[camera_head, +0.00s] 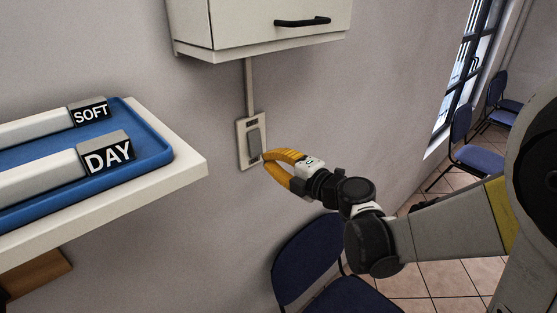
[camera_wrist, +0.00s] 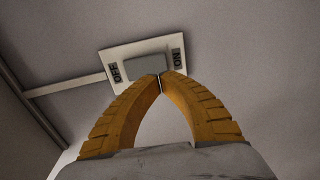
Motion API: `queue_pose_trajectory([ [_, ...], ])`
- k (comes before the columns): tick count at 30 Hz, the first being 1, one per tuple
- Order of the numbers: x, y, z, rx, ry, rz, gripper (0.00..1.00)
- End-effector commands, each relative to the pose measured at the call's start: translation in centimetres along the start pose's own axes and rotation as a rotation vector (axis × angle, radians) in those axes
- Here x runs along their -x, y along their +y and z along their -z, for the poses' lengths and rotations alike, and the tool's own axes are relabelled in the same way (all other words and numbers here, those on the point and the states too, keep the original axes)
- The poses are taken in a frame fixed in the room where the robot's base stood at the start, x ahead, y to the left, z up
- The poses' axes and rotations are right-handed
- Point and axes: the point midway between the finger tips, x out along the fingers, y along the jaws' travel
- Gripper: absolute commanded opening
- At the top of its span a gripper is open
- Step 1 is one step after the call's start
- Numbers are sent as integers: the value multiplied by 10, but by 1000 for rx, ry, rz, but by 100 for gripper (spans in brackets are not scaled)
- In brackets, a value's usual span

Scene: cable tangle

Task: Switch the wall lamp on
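A pale wall switch plate (camera_head: 242,143) with a grey rocker (camera_head: 254,142) is fixed to the wall below a cabinet. In the wrist view the plate (camera_wrist: 120,53) is marked OFF at its left and ON at its right, with the rocker (camera_wrist: 147,63) between. My gripper (camera_head: 265,158) has orange fingers whose tips meet, with nothing visible between them. In the wrist view my gripper's tips (camera_wrist: 160,77) overlap the rocker's lower edge, towards the ON end. I cannot tell whether they touch it. The lamp itself is not in view.
A wall cabinet (camera_head: 265,25) hangs above, with a conduit (camera_head: 250,88) running down to the switch. At left a white shelf (camera_head: 190,166) holds a blue tray (camera_head: 155,148) with labelled boxes. A blue chair (camera_head: 305,258) stands below my arm.

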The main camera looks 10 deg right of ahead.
Motion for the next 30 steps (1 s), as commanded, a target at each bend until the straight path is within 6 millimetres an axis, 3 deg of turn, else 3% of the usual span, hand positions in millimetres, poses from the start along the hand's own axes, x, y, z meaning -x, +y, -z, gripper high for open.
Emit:
queue_pose_trajectory([
  [3, -22, 0, 1, 0, 2, 0, 0],
  [9, -42, 0, 0, 1, 1, 0, 0],
  [30, -55, -2, 0, 0, -1, 0, 0],
])
